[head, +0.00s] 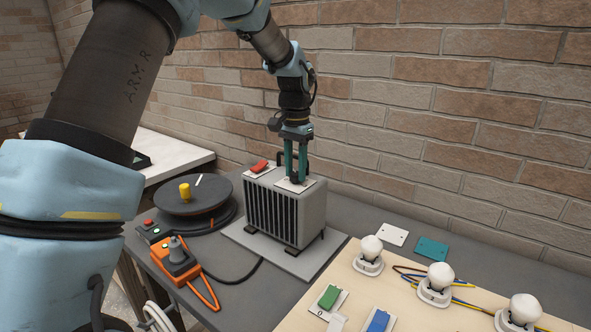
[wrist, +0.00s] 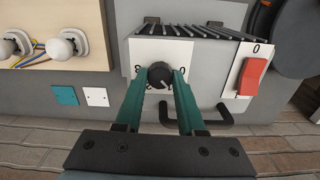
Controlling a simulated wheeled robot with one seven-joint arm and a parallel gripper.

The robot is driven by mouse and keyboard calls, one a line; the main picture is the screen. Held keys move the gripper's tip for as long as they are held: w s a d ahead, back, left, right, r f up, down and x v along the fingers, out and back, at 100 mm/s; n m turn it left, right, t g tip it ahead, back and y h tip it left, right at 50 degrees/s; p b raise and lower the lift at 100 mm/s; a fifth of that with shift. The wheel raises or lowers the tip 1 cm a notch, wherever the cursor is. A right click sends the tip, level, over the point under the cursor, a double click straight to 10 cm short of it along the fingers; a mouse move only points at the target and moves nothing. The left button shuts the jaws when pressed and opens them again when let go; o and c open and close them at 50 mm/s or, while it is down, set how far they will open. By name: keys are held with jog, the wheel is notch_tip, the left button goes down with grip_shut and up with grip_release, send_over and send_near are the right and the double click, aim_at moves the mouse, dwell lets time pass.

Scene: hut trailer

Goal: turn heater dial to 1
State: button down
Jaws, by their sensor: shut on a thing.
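The grey heater (head: 288,208) stands on a light base plate on the table, with dark vertical slats on its front. Its black dial (wrist: 160,75) sits on a white plate (wrist: 178,52) with markings; the digits are mostly covered, so I cannot read the setting. My gripper (head: 297,178) points straight down at the heater's top, and in the wrist view its green fingers (wrist: 160,82) are shut on the dial from both sides. A red rocker switch (wrist: 252,76) on its own white plate, marked 0, is beside the dial; it also shows in the head view (head: 259,166).
A black turntable (head: 205,194) with a yellow knob and an orange device (head: 178,262) with a cable stand left of the heater. A wooden board (head: 345,300) with white bulbs and switches is at the front right. A brick wall rises close behind.

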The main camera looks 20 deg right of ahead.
aim_at(295, 173)
jog(key=shift+m, duration=1.1)
jog(key=c, duration=0.5)
grip_release()
notch_tip(295, 173, up, 11)
jog(key=b, duration=0.3)
jog(key=shift+f, duration=0.1)
